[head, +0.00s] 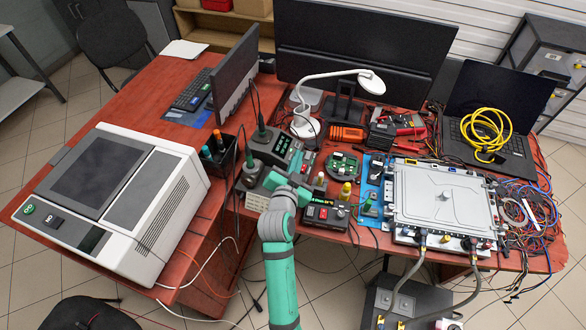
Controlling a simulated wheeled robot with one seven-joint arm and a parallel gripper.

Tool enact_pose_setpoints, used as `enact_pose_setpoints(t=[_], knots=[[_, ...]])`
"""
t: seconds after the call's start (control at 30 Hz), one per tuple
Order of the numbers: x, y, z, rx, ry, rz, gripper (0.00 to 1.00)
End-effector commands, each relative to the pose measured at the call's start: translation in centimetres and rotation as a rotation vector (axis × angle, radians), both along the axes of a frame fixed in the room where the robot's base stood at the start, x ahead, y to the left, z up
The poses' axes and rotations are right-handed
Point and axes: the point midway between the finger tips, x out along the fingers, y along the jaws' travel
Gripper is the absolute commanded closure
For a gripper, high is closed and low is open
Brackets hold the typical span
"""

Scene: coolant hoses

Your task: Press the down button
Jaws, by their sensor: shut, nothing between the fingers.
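My teal and grey arm reaches up from the bottom edge. My gripper (276,182) is at its end, low over the front of the red-brown desk, among small electronic devices. It is shut and empty; its fingertips are small and hard to make out. A dark bench unit with a lit green display (286,152) stands just behind it. A black and red box with a small display (326,213) sits just to its right. No button can be clearly read as the down button at this size. My arm and gripper hide part of the devices beneath.
A large white machine (168,205) with a green button stands at left. A white desk lamp (306,128), a circuit board (343,165), a silver housing with hoses (443,196) and a laptop with a yellow cable (487,130) crowd the desk. Cables hang off the front edge.

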Motion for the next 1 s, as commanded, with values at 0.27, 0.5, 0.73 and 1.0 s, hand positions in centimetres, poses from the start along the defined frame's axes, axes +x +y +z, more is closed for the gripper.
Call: enact_pose_setpoints(t=[0.27, 0.5, 0.73, 1.0], knots=[[1.6, 1.0, -2.9, 0.001, 0.003, 0.001, 1.00], [1.7, 1.5, -3.8, 0.000, 0.001, 0.000, 1.00], [1.7, 1.5, -3.8, 0.000, 0.000, 0.000, 1.00], [1.8, 0.6, -4.2, 0.000, 0.000, -0.016, 1.00]])
